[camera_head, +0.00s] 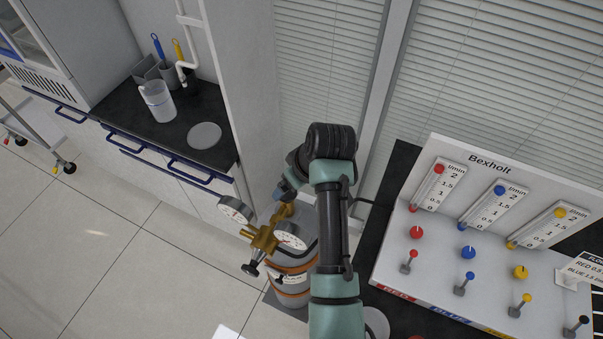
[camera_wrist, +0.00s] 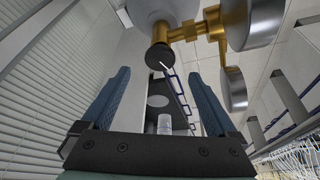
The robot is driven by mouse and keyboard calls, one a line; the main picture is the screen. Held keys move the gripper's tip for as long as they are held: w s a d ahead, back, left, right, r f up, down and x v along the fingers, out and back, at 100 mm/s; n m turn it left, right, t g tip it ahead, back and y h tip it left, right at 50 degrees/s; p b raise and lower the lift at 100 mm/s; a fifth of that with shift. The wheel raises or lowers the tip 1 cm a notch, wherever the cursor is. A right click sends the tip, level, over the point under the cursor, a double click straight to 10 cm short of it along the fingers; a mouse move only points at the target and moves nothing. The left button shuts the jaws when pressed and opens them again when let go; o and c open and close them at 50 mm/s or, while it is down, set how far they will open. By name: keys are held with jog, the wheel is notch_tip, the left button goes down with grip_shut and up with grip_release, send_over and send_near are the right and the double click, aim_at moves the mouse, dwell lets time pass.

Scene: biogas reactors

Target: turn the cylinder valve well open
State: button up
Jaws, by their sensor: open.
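The gas cylinder (camera_head: 290,283) is grey with orange bands and stands beside the dark bench. A brass valve and regulator assembly (camera_head: 264,238) tops it, with two round gauges and a black knob (camera_head: 250,268) at lower left. In the wrist view, a dark round handwheel (camera_wrist: 160,57) ends the brass stem and looks like the cylinder valve's wheel; the head view hides it behind my gripper. My gripper (camera_head: 281,196) is at the top of the brass assembly. Its blue fingers (camera_wrist: 160,74) are apart and empty. The wheel appears between and just beyond the tips; contact cannot be told.
The gauges (camera_head: 235,210) (camera_head: 291,237) stand close to my gripper. A white Bexholt flowmeter panel (camera_head: 478,225) with coloured knobs is on the right bench. A wall edge (camera_head: 243,100) and blinds lie behind. A jug (camera_head: 157,101) stands on the left counter; floor is clear at lower left.

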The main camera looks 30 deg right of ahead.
jog(key=b+v, duration=0.1)
jog(key=v, duration=0.6)
dwell(0.4)
